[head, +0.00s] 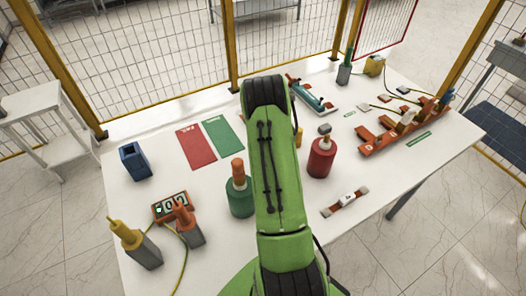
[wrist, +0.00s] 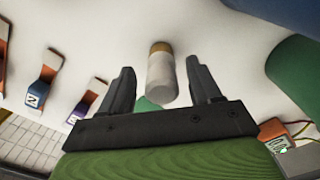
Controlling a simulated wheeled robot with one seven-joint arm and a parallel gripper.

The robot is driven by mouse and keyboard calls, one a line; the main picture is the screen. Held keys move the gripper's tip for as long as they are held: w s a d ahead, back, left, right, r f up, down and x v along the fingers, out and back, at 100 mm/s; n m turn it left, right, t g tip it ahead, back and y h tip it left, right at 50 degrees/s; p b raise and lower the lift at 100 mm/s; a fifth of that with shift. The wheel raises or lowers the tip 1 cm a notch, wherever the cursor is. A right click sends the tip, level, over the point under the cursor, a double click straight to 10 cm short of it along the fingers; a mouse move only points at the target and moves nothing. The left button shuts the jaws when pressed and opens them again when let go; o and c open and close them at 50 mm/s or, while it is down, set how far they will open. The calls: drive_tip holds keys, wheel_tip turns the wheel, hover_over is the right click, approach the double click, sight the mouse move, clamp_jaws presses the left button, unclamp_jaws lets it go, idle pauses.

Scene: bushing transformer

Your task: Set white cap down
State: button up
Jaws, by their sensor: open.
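The white cap (wrist: 161,80), a pale cylinder with a tan end, shows in the wrist view between the two fingers of my gripper (wrist: 160,65). The fingers are spread, with a visible gap on each side of the cap. Something green (wrist: 147,104) shows just behind its near end. I cannot tell whether the cap touches the table or stands upright. In the head view my green arm reaches over the table and hides my gripper and most of what lies beneath. A small orange-yellow bit (head: 299,138) shows beside the arm; I cannot tell what it belongs to.
On the white table (head: 150,195), a green bottle-like part (head: 240,200) stands left of my arm and a red one (head: 321,158) right. Red (head: 195,146) and green (head: 224,137) mats lie farther back. An orange rack (head: 405,130) is at the right, a blue holder (head: 134,161) left.

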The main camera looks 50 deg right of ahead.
drive_tip(key=r, duration=1)
drive_tip(key=shift+a+r, duration=0.25)
drive_tip(key=s+a+r+m+t, duration=0.1)
drive_tip(key=a+r+m+t, duration=0.15)
drive_tip(key=a+r, duration=1.25)
drive_tip(key=s+a+r+m+t, duration=0.15)
drive_tip(key=s+a+r, duration=0.25)
drive_tip(key=s+a, duration=0.5)
drive_tip(key=s+a+f+m+t, duration=0.1)
drive_tip(key=s+a+f+m, duration=0.1)
drive_tip(key=s+a, duration=0.6)
drive_tip(key=shift+s+f+m+t, duration=0.15)
drive_tip(key=shift+s+m+t, duration=0.15)
drive_tip(key=shift+s+m, duration=0.5)
drive_tip(key=shift+s, duration=0.3)
